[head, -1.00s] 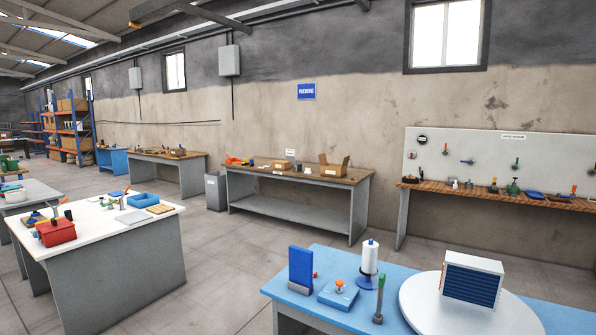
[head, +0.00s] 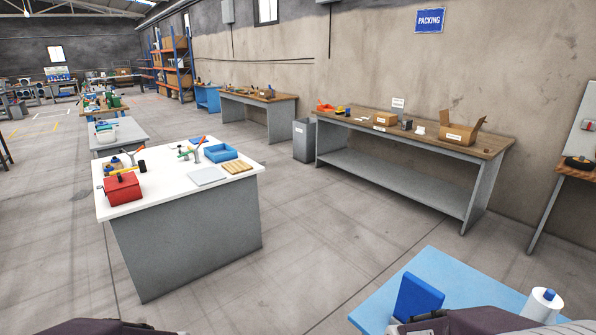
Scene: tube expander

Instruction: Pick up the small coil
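No coil can be made out in the head view now. Parts of my own arms show at the bottom edge, one at the lower left and one at the lower right. The blue-topped table (head: 388,300) is cut off at the lower right.
A white-topped bench (head: 225,188) holds a red toolbox (head: 122,187), a blue tray (head: 221,152) and hand tools. Clear floor lies between the benches.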

